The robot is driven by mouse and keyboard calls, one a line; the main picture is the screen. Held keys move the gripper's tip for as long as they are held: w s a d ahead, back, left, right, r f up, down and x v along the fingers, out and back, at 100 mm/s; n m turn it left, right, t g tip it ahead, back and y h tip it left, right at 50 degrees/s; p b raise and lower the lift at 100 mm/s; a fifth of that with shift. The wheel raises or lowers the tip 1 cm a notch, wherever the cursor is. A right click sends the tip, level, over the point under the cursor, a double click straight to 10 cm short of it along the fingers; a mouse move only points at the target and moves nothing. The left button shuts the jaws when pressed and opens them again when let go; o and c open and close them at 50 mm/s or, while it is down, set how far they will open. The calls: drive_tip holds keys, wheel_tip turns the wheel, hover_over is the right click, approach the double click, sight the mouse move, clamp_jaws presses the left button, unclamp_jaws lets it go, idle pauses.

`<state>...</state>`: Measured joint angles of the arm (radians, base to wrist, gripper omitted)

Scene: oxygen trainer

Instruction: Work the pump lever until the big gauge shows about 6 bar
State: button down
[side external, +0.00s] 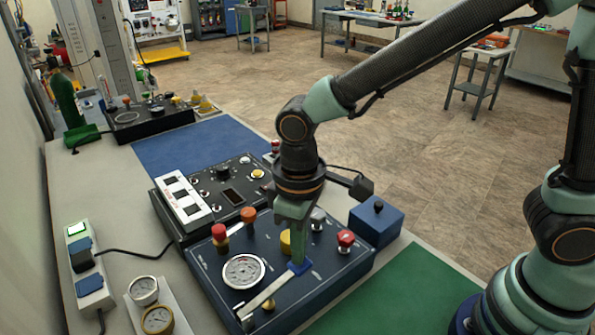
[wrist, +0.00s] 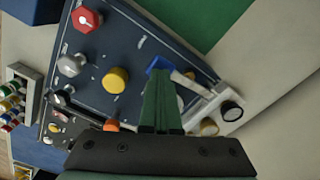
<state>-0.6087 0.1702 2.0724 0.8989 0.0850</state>
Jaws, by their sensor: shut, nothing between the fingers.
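The pump lever (side external: 266,292) is a pale bar with a blue handle (side external: 299,267), lying low along the near right part of the dark blue panel (side external: 335,268). The blue handle also shows in the wrist view (wrist: 158,65), just beyond my fingertips. My gripper (side external: 296,258) points down, shut and empty, right at the handle; whether it touches is unclear. The big gauge (side external: 243,271) is a round white dial left of the lever; its needle is too small to read. I cannot make out the gauge in the wrist view.
Around the lever stand a yellow knob (side external: 285,243), a red knob (side external: 345,239), an orange knob (side external: 248,215) and a brass knob (side external: 267,303). A blue box (side external: 377,222) is at the right. A second black panel (side external: 230,178) lies behind. The green mat (side external: 400,295) is clear.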

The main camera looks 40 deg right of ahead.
drive_tip(key=shift+f, duration=0.1)
idle(0.6)
drive_tip(key=shift+f, duration=1.75)
drive_tip(key=shift+r, duration=1.9)
drive_tip(key=shift+f, duration=0.1)
drive_tip(key=shift+f, duration=1.85)
drive_tip(key=shift+r, duration=1.95)
